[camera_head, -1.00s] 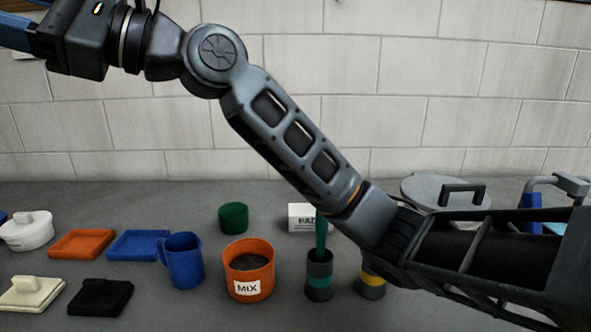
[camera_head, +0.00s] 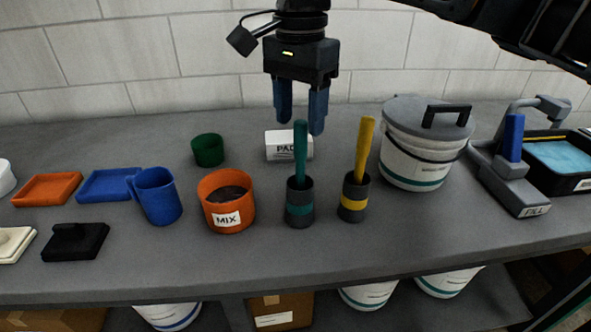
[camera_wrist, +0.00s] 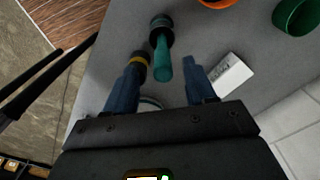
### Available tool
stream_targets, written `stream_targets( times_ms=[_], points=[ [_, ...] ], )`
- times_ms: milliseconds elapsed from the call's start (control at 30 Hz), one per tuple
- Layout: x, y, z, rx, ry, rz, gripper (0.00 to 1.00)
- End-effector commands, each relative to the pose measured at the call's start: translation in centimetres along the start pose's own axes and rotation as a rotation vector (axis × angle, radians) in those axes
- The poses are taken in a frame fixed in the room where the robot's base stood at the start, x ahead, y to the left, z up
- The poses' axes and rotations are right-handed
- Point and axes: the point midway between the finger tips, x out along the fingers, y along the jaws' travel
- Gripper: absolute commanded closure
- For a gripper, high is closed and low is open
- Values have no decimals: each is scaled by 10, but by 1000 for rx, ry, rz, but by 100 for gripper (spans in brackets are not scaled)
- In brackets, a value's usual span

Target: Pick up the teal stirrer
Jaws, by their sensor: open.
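The teal stirrer (camera_head: 300,152) stands upright in a dark holder with a teal band (camera_head: 299,210) on the grey bench. My gripper (camera_head: 301,116) is open and empty, pointing down, with its blue fingers around or just behind the top of the stirrer in the head view; the exact depth is hard to tell. In the wrist view the teal stirrer (camera_wrist: 162,62) shows between the two blue fingers of my gripper (camera_wrist: 162,78), with no visible contact.
A yellow stirrer (camera_head: 365,150) in a yellow-banded holder stands close on the right. The orange MIX pot (camera_head: 226,222) is on the left, a white PAD box (camera_head: 288,146) behind. A lidded white bucket (camera_head: 408,175) stands further right.

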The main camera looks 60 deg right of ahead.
Motion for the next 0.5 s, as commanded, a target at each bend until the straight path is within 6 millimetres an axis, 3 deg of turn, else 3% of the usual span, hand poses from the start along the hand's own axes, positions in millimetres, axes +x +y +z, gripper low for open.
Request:
stream_targets(
  times_ms=[500],
  points=[
    [61,-2,-6,-2,-4,-1,45]
  ],
)
